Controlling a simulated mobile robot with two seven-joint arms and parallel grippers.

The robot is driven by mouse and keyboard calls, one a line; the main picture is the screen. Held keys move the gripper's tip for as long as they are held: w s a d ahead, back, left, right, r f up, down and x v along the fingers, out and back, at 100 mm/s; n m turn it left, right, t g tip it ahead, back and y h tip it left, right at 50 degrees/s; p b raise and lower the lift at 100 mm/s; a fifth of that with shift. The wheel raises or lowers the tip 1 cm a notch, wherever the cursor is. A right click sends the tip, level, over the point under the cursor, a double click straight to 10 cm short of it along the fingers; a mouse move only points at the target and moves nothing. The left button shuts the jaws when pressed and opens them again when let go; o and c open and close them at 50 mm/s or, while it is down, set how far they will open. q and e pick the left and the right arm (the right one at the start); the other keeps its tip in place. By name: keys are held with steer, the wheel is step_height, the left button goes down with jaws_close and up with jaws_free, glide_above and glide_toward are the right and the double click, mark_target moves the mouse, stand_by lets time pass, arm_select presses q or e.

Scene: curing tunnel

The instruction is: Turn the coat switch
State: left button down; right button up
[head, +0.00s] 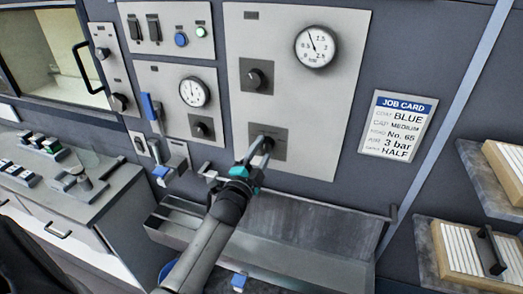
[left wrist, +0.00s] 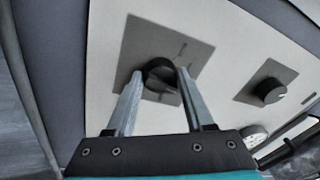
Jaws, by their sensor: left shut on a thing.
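A dark round knob (head: 267,141) on a grey square plate sits low on the large light panel. It also shows in the left wrist view (left wrist: 159,74), with a finger on each side. My left gripper (head: 260,149) is shut on this knob, and its fingers partly cover it in the head view. The label by the knob is too small to read, so I cannot tell whether it is the coat switch. A job card (head: 398,126) on the wall at the right reads coat BLUE. My right gripper is not in view.
A second knob (head: 257,76) and a round gauge (head: 315,46) are above on the same panel. A smaller panel with a gauge (head: 194,92) is at left. A metal trough (head: 300,232) lies below. Shelves with filter-like blocks (head: 462,262) stand at right.

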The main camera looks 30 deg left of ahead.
arm_select(q)
steer(key=n, duration=0.4)
steer(key=shift+d+y+p, duration=0.1)
steer(key=shift+y+p, duration=0.2)
steer(key=n, duration=0.4)
steer(key=shift+y+p, duration=0.3)
steer(key=shift+p, duration=0.1)
steer(key=n+y+p, duration=0.1)
steer(key=n, duration=0.4)
steer(key=shift+d+g, duration=0.15)
steer(key=shift+g, duration=0.15)
steer(key=shift+n+p, duration=0.6)
steer(key=shift+n, duration=1.4)
steer(key=shift+c, duration=1.4)
jaws_free()
steer(key=shift+d, duration=0.1)
steer(key=v, duration=1.5)
steer(key=shift+d+r+b, duration=0.15)
steer(key=shift+d+b, duration=0.1)
steer(key=shift+b, duration=0.2)
